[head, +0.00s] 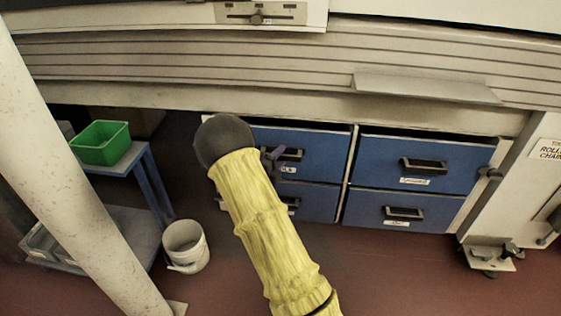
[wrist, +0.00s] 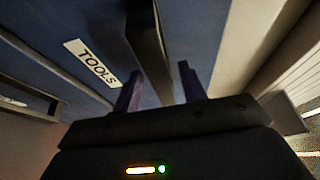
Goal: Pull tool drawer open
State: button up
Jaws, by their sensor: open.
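The tool drawer (head: 322,140) is the blue upper-left drawer under the bench, its label partly hidden by my arm. In the wrist view its blue front (wrist: 70,22) carries a white "TOOLS" label (wrist: 90,62). Its dark handle (head: 292,154) also shows in the wrist view (wrist: 148,38), running down between my two purple fingers. My gripper (wrist: 160,82) is open, with one finger on each side of the handle in the picture. Contact cannot be told. In the head view my gripper (head: 273,158) is mostly hidden behind my wrist.
Blue drawers stand at upper right (head: 450,170) and lower right (head: 360,212); another is below the tool drawer. A white bucket (head: 186,246) stands on the floor at left. A green bin (head: 101,142) sits on a blue cart (head: 150,185). The floor before the drawers looks clear.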

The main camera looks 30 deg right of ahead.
jog(key=shift+w+d, duration=0.15)
jog(key=shift+d, duration=0.1)
grip_shut()
